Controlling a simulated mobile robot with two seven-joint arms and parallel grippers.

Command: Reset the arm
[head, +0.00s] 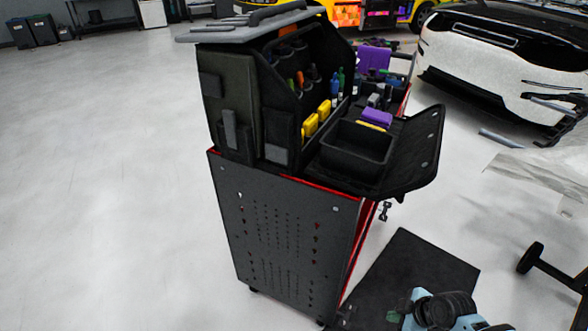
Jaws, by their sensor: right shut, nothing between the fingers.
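My right arm, light blue and black, shows at the bottom right of the head view. Its right gripper (398,312) is small and partly cut off by the lower edge. It is shut and empty, low over the dark floor mat, to the right of the tool cart and apart from it. My left arm and left gripper are out of view.
A dark tool cart (270,235) with red edges stands in the middle, bearing an open black tool bag (235,100) with several tools. A black mat (425,265) lies right of it. A white car (490,75) stands back right. The left floor is clear.

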